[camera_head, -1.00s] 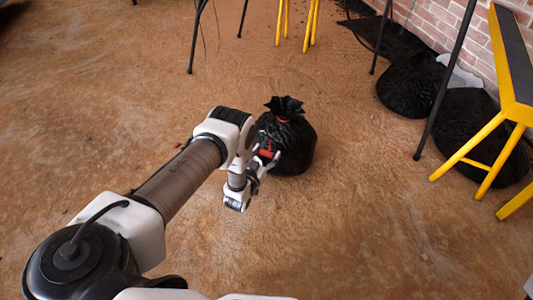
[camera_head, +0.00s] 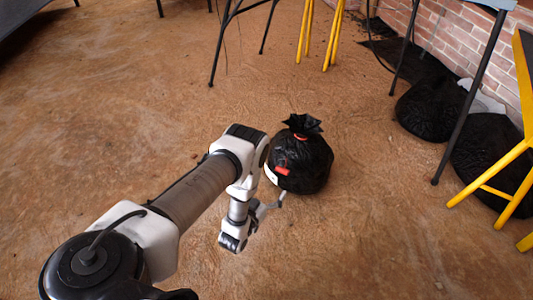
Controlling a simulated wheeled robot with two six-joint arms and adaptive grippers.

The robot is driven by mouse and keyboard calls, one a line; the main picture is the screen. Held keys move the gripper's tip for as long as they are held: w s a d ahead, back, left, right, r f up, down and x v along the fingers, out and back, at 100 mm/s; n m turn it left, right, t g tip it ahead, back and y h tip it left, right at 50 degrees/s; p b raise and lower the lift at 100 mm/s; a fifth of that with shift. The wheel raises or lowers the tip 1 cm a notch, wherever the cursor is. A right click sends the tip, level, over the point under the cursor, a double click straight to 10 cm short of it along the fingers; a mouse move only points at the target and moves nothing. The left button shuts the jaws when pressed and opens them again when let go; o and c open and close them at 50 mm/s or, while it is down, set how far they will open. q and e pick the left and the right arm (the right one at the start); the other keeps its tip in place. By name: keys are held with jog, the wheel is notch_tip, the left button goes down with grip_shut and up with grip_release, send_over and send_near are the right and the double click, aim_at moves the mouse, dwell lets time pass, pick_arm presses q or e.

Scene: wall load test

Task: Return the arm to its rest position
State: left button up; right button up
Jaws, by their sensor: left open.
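My left arm reaches in from the lower left of the head view. Its gripper (camera_head: 270,207) is open, at the lower left side of a black tied bag (camera_head: 303,160). The bag stands upright on the brown floor, with a red tie at its neck and a red patch on its front. The gripper's fingers are partly hidden by the wrist, and I cannot tell whether they touch the bag. No right gripper shows.
More black bags (camera_head: 430,108) lie by the brick wall (camera_head: 465,35) at the right. Yellow legs (camera_head: 490,178) and thin black legs (camera_head: 462,115) of furniture stand at the right and top. The floor at the left (camera_head: 90,130) is clear.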

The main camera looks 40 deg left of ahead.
pick_arm(q)
jog(key=shift+s+d, duration=0.2)
jog(key=shift+s, duration=0.9)
